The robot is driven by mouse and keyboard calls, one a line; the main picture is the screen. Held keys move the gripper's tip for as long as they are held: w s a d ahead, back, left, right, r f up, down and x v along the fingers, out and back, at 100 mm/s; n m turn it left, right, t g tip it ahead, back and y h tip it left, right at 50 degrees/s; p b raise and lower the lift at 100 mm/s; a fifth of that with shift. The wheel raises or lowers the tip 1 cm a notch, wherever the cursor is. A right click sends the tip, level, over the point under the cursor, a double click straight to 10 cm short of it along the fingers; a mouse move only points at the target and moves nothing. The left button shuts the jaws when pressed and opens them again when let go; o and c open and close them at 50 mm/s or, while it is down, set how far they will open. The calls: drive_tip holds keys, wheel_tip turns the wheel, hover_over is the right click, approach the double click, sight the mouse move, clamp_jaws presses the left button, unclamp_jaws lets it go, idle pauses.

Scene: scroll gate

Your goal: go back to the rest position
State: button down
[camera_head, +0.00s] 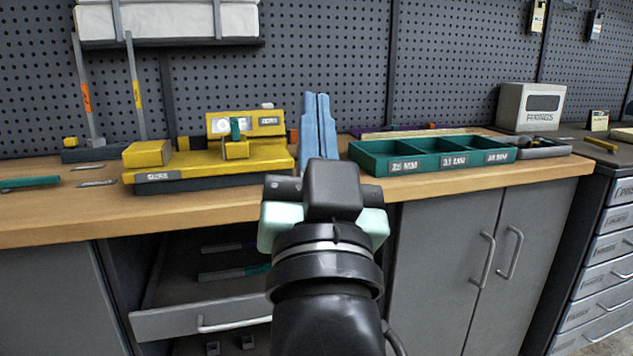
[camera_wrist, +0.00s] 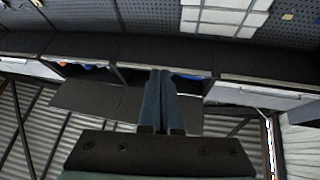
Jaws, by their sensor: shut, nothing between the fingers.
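My gripper (camera_head: 316,98) points away from me over the workbench, its two blue fingers side by side and closed together. In the head view it stands in front of the pegboard, between a yellow fixture and a green tray, with nothing held. The wrist view shows the same fingers (camera_wrist: 159,98) in the middle, pressed together and empty. My dark wrist hides part of the bench front below it.
The wooden workbench (camera_head: 230,205) carries the yellow fixture (camera_head: 215,158) on the left and the green compartment tray (camera_head: 430,152) on the right. A grey box (camera_head: 530,107) stands farther right. Below, a drawer (camera_head: 200,318) is pulled open. The pegboard (camera_head: 330,50) rises behind.

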drive_tip(key=s+r+n+t, duration=0.2)
drive_tip(key=s+r+t, duration=0.1)
drive_tip(key=s+r, duration=0.6)
wheel_tip(320, 180, up, 37)
drive_tip(key=p, duration=3.8)
drive_tip(key=shift+s+h, duration=0.3)
drive_tip(key=shift+h, duration=0.1)
